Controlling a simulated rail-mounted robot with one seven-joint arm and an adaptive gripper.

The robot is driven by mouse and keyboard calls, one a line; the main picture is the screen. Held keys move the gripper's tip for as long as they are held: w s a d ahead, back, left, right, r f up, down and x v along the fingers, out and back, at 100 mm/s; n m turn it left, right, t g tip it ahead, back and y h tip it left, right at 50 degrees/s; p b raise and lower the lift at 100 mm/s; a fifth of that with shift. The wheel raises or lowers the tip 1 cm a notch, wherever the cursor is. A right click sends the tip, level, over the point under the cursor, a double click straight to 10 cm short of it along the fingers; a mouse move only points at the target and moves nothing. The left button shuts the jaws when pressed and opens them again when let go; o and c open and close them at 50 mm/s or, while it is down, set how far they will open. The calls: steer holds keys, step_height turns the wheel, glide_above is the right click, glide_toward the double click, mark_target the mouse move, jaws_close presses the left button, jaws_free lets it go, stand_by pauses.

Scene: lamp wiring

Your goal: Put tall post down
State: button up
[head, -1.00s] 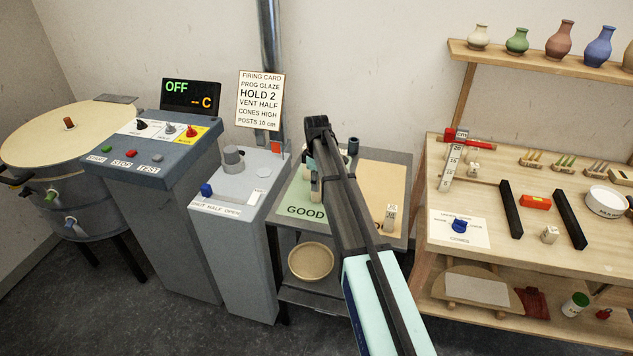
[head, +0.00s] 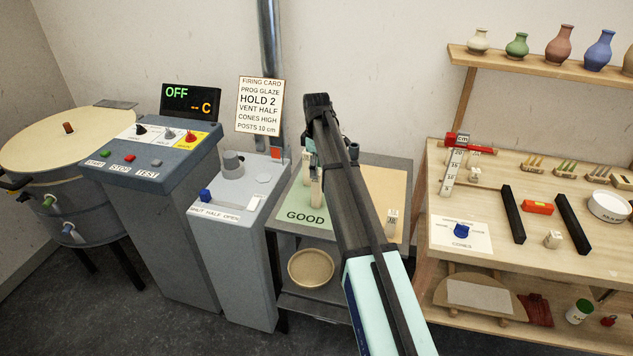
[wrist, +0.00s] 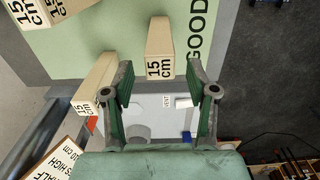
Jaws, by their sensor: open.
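Tall pale posts stand on the green GOOD mat (head: 295,214). One post (head: 316,188) shows beside my arm in the head view, with another just behind it. In the wrist view, a post marked 15 cm (wrist: 160,45) is in line with the gap of my gripper (wrist: 160,72). The jaws are open, with clear space on both sides of that post. Another 15 cm post (wrist: 97,82) is near the left finger, and more 15 cm posts (wrist: 60,8) show at the upper left. In the head view my arm hides the jaws and part of the mat.
The tan half of the table (head: 385,185) holds a small post (head: 391,222) at its front. A grey vent box (head: 235,215) stands left of the mat, with a firing card (head: 260,104) behind. The wooden bench (head: 480,215) at right holds a red-topped gauge (head: 453,165) and black bars.

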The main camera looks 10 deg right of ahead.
steer(key=shift+r, duration=1.9)
